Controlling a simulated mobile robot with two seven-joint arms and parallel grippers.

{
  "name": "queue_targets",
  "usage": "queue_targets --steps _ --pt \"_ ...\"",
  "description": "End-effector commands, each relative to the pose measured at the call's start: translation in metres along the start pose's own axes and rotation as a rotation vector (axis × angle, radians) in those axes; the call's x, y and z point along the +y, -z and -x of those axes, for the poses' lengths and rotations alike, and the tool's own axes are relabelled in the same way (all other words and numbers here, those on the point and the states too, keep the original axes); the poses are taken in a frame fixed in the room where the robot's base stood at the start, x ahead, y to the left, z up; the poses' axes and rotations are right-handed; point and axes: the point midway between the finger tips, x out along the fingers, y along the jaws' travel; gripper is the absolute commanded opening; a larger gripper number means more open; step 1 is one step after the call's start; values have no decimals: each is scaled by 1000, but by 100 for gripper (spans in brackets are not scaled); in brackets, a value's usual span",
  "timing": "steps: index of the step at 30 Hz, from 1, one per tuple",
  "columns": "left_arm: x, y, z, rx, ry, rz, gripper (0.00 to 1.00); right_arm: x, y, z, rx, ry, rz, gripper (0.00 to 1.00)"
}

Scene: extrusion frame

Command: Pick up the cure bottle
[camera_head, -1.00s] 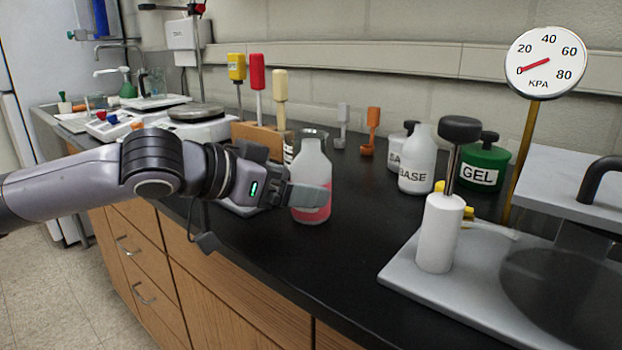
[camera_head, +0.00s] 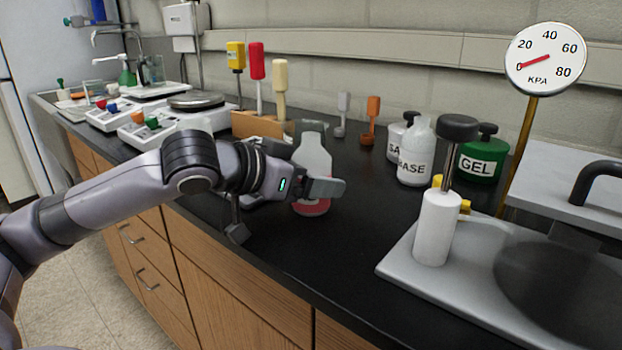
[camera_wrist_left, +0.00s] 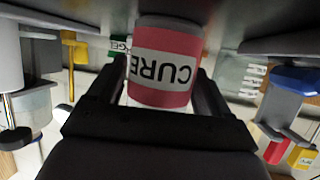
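The cure bottle (camera_head: 313,160) is a white bottle with a red-pink lower band, upright at the front of the black bench. In the left wrist view its CURE label (camera_wrist_left: 160,68) appears upside down between the fingers. My left gripper (camera_head: 325,188) reaches across it from the left, with one finger in front of its middle. The fingers (camera_wrist_left: 162,92) lie close along both sides of the bottle. Whether they press on it, and whether its base touches the bench, I cannot tell. My right gripper is not in view.
A white pump (camera_head: 435,228) on a grey plate stands to the right. The BASE bottle (camera_head: 416,155) and green GEL jar (camera_head: 481,160) stand behind it. A wooden rack (camera_head: 258,124) with coloured tools is behind my gripper. The bench between bottle and plate is clear.

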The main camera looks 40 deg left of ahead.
Motion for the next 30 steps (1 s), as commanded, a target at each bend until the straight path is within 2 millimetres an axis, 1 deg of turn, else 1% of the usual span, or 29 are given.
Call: queue_targets --steps 1,2,3,4,13,17,20,23,30 --pt "0 0 0 0 0 0 62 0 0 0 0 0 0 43" --pt "0 0 0 0 0 0 52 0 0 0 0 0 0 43" --pt "0 0 0 0 0 0 39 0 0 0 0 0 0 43" --pt "0 0 0 0 0 0 34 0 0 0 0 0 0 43" --pt "0 2 1 3 0 0 34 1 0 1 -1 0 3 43" --pt "0 10 4 5 1 0 34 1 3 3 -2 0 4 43" --pt "0 20 8 6 1 1 34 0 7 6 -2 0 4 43" --pt "0 36 15 7 0 0 34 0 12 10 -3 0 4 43" --pt "0 81 33 8 0 0 34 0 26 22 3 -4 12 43"
